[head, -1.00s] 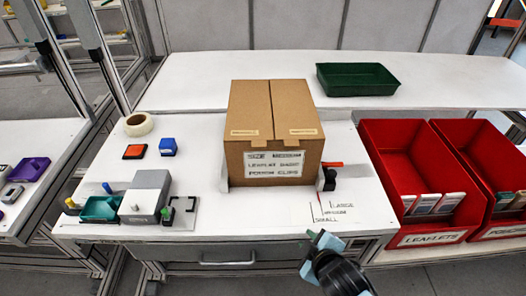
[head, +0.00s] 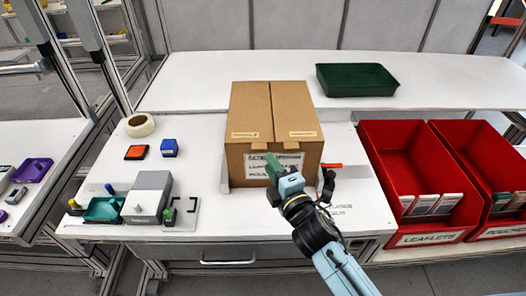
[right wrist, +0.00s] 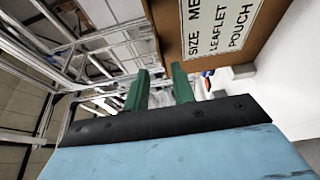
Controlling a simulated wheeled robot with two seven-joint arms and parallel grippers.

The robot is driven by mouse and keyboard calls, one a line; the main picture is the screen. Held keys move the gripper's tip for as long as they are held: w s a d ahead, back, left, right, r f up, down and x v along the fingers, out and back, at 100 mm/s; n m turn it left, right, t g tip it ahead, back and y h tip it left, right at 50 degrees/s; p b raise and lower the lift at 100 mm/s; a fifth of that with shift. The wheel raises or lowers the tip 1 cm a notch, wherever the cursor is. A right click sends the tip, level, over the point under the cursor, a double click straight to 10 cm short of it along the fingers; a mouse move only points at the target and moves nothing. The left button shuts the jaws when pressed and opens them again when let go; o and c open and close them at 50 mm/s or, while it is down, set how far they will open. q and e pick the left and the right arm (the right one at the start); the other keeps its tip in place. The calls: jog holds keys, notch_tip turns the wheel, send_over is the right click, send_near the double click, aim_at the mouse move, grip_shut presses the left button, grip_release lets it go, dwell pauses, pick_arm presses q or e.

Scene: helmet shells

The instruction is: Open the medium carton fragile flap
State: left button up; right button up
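The brown carton (head: 273,115) stands in the middle of the white table. Its two top flaps meet at a centre seam and lie flat and closed. The left flap (head: 249,105) and right flap (head: 293,105) each carry a small label and a tab at the front edge; the lettering is too small to read. My right gripper (head: 272,164) is in front of the carton's front face, covering part of the white label. In the right wrist view its green fingers (right wrist: 159,75) are apart with nothing between them, and the carton's label (right wrist: 215,25) reads "SIZE ME". My left gripper is out of view.
Red bins (head: 403,170) with leaflets stand to the right. A green tray (head: 357,80) sits on the back shelf. Tape (head: 140,125), an orange-black pad (head: 136,152), a blue box (head: 169,147) and a grey device (head: 150,195) lie on the left. A red-tipped fixture (head: 330,166) flanks the carton.

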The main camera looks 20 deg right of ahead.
jog(key=w, duration=0.5)
jog(key=shift+w+a, duration=0.3)
jog(key=shift+a, duration=0.05)
jog(key=shift+c, duration=0.4)
grip_shut()
dwell(0.7)
